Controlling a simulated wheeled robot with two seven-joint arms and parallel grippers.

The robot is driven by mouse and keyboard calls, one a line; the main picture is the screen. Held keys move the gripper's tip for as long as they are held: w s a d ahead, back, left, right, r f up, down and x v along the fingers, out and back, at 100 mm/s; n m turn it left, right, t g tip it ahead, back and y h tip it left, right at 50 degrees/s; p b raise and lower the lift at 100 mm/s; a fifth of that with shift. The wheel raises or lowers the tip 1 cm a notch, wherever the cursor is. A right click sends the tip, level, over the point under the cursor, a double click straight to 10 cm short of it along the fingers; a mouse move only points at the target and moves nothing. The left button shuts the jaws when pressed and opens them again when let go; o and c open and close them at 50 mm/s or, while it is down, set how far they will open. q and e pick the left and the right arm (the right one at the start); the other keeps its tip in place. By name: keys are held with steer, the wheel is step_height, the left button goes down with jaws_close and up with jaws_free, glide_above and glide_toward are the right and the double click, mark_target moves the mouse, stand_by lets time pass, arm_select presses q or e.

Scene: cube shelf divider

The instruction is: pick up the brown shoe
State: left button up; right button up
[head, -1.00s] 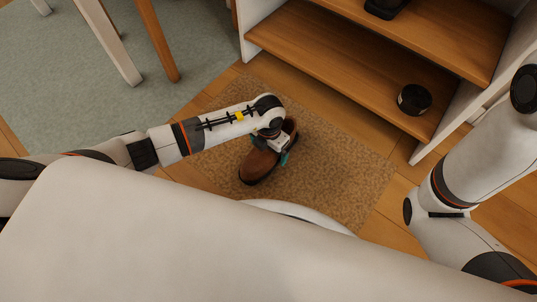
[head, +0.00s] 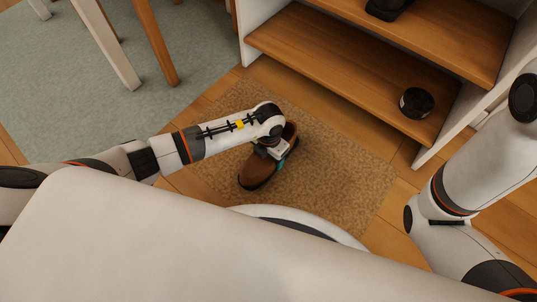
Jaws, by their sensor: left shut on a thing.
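The brown shoe (head: 258,168) is over the tan mat (head: 330,185) in the middle of the head view, its toe pointing to the lower left. My left gripper (head: 272,155) comes in from the left and is shut on the shoe near its opening. My left wrist hides part of the shoe's upper end. I cannot tell how far the shoe is above the mat. My right arm shows at the right edge, but its gripper is out of view.
A wooden shelf unit (head: 345,75) with a white side stands at the upper right. A round black object (head: 416,102) sits on its lower board, and a dark object (head: 385,8) on the upper one. Chair legs (head: 150,45) stand on a grey-green rug (head: 55,95).

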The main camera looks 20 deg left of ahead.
arm_select(q)
step_height(320, 180, up, 9)
steer(key=p, duration=0.7)
steer(key=shift+r, duration=0.2)
steer(key=shift+r+p, duration=0.35)
steer(key=shift+r, duration=0.05)
